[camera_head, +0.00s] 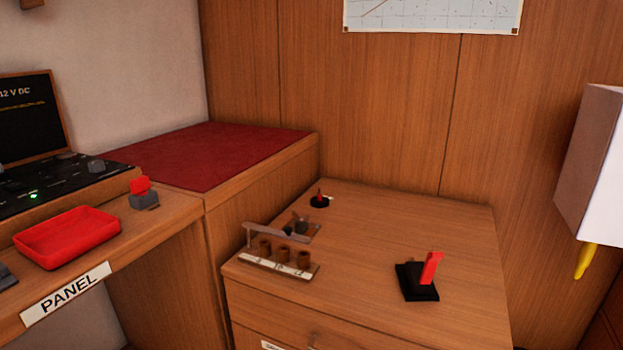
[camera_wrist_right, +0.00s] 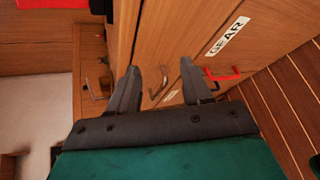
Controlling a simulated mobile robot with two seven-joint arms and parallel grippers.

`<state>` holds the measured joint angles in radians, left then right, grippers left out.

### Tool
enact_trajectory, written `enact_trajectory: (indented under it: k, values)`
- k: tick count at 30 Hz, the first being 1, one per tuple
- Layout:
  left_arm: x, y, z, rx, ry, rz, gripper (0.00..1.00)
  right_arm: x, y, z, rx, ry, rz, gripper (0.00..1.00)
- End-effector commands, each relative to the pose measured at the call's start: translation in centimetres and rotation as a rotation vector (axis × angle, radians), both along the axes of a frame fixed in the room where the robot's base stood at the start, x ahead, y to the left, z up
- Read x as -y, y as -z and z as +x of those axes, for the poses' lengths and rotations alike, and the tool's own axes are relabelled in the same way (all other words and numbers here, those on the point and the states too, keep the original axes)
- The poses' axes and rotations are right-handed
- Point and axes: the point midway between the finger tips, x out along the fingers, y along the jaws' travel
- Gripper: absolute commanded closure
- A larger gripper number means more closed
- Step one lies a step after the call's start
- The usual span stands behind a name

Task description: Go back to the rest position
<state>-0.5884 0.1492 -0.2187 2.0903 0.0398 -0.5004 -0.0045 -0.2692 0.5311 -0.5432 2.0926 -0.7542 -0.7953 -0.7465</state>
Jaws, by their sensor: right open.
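My right gripper (camera_wrist_right: 159,66) shows in the right wrist view with its two dark fingers apart and nothing between them. Wooden cabinet fronts lie beyond the fingertips, with a curved metal handle (camera_wrist_right: 158,84) seen between them. Neither gripper shows in the head view, and my left gripper is in no view.
A wooden cabinet top (camera_head: 385,225) carries a small rack (camera_head: 275,265) and a black base with a red lever (camera_head: 431,268). A red tray (camera_head: 67,237) sits on the panel shelf at left. A red handle (camera_wrist_right: 222,76) juts near the GEAR label (camera_wrist_right: 229,35).

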Motion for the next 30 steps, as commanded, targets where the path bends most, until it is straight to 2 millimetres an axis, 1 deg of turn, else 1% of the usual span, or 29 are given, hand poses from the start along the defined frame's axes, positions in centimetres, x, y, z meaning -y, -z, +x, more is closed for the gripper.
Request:
enact_trajectory:
  k: [1,2,3,5,6,8,9,11,12,13,14,15,18,21,24,27,30]
  values:
    - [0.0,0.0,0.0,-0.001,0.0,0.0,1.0,-1.0,1.7,-1.2,-0.075,0.063,0.231,0.51]
    - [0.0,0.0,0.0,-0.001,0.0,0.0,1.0,-1.5,2.5,-1.8,-0.114,0.104,0.364,0.51]
    - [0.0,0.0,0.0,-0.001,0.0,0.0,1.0,-2.2,3.3,-2.6,-0.162,0.163,0.539,0.51]
    - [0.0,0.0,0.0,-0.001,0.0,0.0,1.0,-3.0,4.4,-3.6,-0.223,0.257,0.789,0.51]
    - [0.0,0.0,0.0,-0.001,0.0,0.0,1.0,-3.5,4.9,-4.3,-0.256,0.323,0.947,0.51]
    - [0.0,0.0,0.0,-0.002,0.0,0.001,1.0,-4.1,5.5,-5.3,-0.3,0.425,1.171,0.51]
    - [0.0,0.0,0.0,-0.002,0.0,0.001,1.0,-4.4,5.8,-5.9,-0.322,0.495,1.315,0.51]
    - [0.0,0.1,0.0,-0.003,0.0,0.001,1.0,-4.6,6.1,-6.7,-0.344,0.605,1.522,0.51]
    - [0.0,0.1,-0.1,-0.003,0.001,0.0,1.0,-4.6,6.3,-7.2,-0.355,0.678,1.659,0.51]
    - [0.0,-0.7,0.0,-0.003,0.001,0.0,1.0,-4.6,5.6,-7.3,-0.355,0.711,1.723,0.51]
    - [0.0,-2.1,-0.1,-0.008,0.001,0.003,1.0,-4.4,4.1,-7.2,-0.35,0.697,1.697,0.51]
    - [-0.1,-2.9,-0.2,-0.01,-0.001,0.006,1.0,-4.2,3.2,-7.2,-0.347,0.694,1.686,0.51]
    - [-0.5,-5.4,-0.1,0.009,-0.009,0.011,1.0,-3.7,1.4,-7.4,-0.337,0.699,1.674,0.51]
    - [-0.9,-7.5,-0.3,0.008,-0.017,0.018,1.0,-3.2,-0.7,-7.7,-0.328,0.706,1.666,0.51]
    - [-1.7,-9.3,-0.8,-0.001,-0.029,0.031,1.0,-2.7,-2.8,-8.0,-0.318,0.713,1.656,0.51]
    - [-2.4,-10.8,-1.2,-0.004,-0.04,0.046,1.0,-2.2,-4.4,-8.3,-0.31,0.718,1.647,0.51]
    - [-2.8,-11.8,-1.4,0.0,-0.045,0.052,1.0,-1.8,-5.4,-8.5,-0.303,0.722,1.641,0.51]
